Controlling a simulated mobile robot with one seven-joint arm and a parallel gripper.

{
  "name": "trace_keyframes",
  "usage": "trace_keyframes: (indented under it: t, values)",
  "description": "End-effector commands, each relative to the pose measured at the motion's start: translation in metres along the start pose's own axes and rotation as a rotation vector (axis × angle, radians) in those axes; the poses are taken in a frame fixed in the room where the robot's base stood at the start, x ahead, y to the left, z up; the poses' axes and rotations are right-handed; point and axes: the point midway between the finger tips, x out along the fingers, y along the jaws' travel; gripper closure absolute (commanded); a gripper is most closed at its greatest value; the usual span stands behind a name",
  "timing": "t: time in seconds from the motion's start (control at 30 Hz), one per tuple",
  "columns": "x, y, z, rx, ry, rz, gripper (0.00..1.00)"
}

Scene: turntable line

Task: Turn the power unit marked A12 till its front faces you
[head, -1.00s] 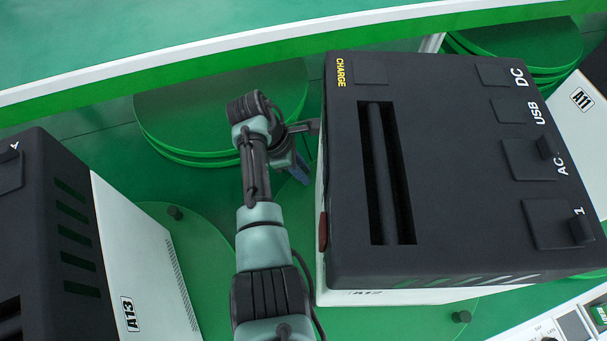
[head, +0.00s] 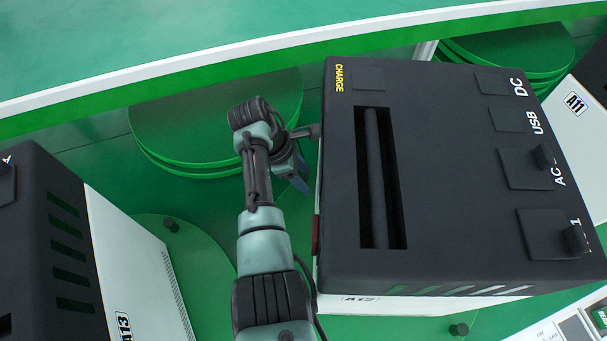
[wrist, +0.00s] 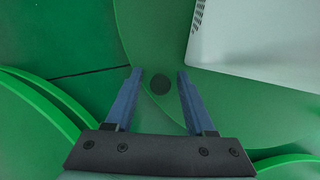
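The power unit marked A12 (head: 440,200) fills the right of the head view. It has a black top with a slotted handle, and DC, USB and AC lettering along its right edge. Its A12 label (head: 360,299) shows partly on the white side at the bottom. It stands on a green turntable (head: 400,328). My gripper (head: 305,184) is low beside the unit's left side. In the wrist view my gripper (wrist: 160,72) is open, with a dark round peg (wrist: 160,84) between its fingers. A white casing (wrist: 260,45) is at upper right, apart from the fingers.
Unit A13 (head: 140,270) stands at the left and unit A11 (head: 580,110) at the far right, each close by. An empty green turntable (head: 200,130) lies behind my arm. A white-edged rail (head: 200,75) runs across the back. A panel (head: 575,325) is at lower right.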

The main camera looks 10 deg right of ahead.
Motion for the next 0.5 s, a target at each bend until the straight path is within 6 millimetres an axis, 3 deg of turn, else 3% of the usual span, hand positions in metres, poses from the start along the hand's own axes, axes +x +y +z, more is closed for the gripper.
trace_keyframes:
  t: [0.27, 0.5]
  values:
    - [-0.006, 0.000, 0.000, 0.000, 0.000, -0.001, 0.45]
    - [-0.050, 0.001, 0.000, 0.000, 0.000, 0.004, 0.45]
